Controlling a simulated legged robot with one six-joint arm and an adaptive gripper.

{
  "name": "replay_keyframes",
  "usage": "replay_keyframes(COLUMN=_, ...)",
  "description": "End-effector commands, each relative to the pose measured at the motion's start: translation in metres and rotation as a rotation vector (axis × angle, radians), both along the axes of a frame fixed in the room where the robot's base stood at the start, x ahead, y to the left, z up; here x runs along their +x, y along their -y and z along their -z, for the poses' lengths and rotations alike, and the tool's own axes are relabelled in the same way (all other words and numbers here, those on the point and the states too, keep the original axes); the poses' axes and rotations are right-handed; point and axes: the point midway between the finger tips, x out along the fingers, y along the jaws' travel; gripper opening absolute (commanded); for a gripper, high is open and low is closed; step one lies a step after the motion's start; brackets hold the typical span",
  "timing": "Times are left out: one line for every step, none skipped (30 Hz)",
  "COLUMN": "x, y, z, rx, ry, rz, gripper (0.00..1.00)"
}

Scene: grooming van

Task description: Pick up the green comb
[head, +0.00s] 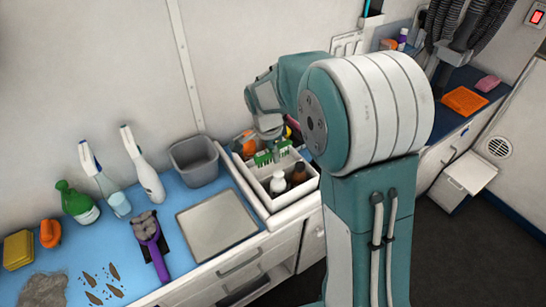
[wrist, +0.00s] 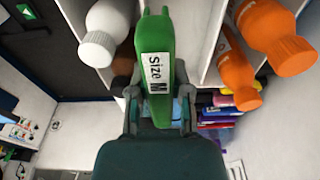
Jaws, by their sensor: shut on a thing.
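My gripper (head: 270,138) is over the white divided caddy at the end of the blue counter, pointing down. In the wrist view my gripper (wrist: 157,100) is shut on the green comb (wrist: 156,38). The comb carries a white label reading "Size M". In the head view the green comb (head: 263,158) shows just below the gripper, partly hidden by it, at the caddy's compartments. I cannot tell whether it still touches the caddy. The white caddy (head: 268,203) also holds a white bottle (head: 278,182) and a brown bottle (head: 299,173).
A grey bin (head: 194,160) stands left of the caddy, with a metal tray (head: 217,226) in front. Spray bottles and a purple-handled brush (head: 152,245) are farther left. In the wrist view, a white-capped bottle (wrist: 98,47) and an orange bottle (wrist: 275,38) flank the comb.

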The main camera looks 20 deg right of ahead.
Motion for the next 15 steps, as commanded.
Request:
replay_keyframes(x=-0.008, y=-0.004, z=-0.011, rx=0.001, ry=0.005, rz=-0.002, gripper=0.00)
replay_keyframes(x=-0.012, y=-0.005, z=-0.017, rx=0.001, ry=0.005, rz=-0.003, gripper=0.00)
replay_keyframes(x=-0.018, y=-0.007, z=-0.024, rx=0.001, ry=0.004, rz=-0.002, gripper=0.00)
replay_keyframes(x=-0.025, y=-0.009, z=-0.027, rx=0.001, ry=0.002, rz=-0.003, gripper=0.00)
replay_keyframes(x=-0.032, y=-0.012, z=-0.029, rx=0.001, ry=0.002, rz=-0.003, gripper=0.00)
replay_keyframes(x=-0.040, y=-0.015, z=-0.033, rx=0.001, ry=0.002, rz=-0.003, gripper=0.00)
replay_keyframes(x=-0.046, y=-0.017, z=-0.036, rx=0.001, ry=0.002, rz=-0.003, gripper=0.00)
replay_keyframes(x=-0.052, y=-0.019, z=-0.039, rx=0.001, ry=0.002, rz=-0.003, gripper=0.00)
replay_keyframes(x=-0.060, y=-0.021, z=-0.042, rx=0.001, ry=0.002, rz=-0.003, gripper=0.00)
replay_keyframes(x=-0.065, y=-0.023, z=-0.044, rx=0.000, ry=0.001, rz=-0.003, gripper=0.00)
replay_keyframes(x=-0.070, y=-0.025, z=-0.046, rx=0.000, ry=0.001, rz=-0.003, gripper=0.00)
replay_keyframes(x=-0.076, y=-0.027, z=-0.049, rx=0.000, ry=0.001, rz=-0.002, gripper=0.00)
replay_keyframes(x=-0.080, y=-0.029, z=-0.051, rx=0.001, ry=0.002, rz=-0.002, gripper=0.00)
replay_keyframes(x=-0.084, y=-0.030, z=-0.052, rx=0.000, ry=0.001, rz=-0.002, gripper=0.00)
replay_keyframes(x=-0.088, y=-0.032, z=-0.055, rx=0.001, ry=0.002, rz=-0.003, gripper=0.00)
